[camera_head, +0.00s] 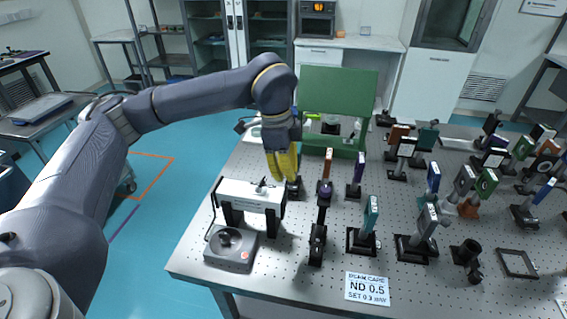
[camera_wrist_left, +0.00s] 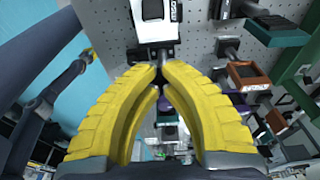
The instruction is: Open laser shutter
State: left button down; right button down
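A white box on black legs (camera_head: 250,195), which looks like the laser shutter unit, stands at the table's near left. A small dark lever-like part (camera_head: 262,186) is on its top. My left gripper (camera_head: 284,179) has yellow fingers and hangs just behind and right of the box, apparently apart from it. In the left wrist view the fingertips (camera_wrist_left: 160,68) come together with nothing clearly held. A white body with a dark face (camera_wrist_left: 157,20) shows ahead of the tips; I cannot tell whether it is the same box. My right gripper is out of view.
A grey control box with a round knob (camera_head: 231,250) stands in front of the white box. Several posted optics stand to the right, with a purple one (camera_head: 357,176) close by. A green panel (camera_head: 338,92) rises behind.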

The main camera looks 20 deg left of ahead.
aim_at(263, 182)
pick_arm(q)
jog(key=f, duration=0.2)
jog(key=a+f, duration=0.1)
jog(key=f, duration=0.1)
jog(key=shift+s+a+f, duration=0.1)
jog(key=shift+a+f, duration=0.05)
jog(key=shift+a, duration=0.05)
jog(key=shift+s+a+r, duration=0.15)
jog(key=shift+a+r, duration=0.25)
jog(key=shift+a, duration=0.2)
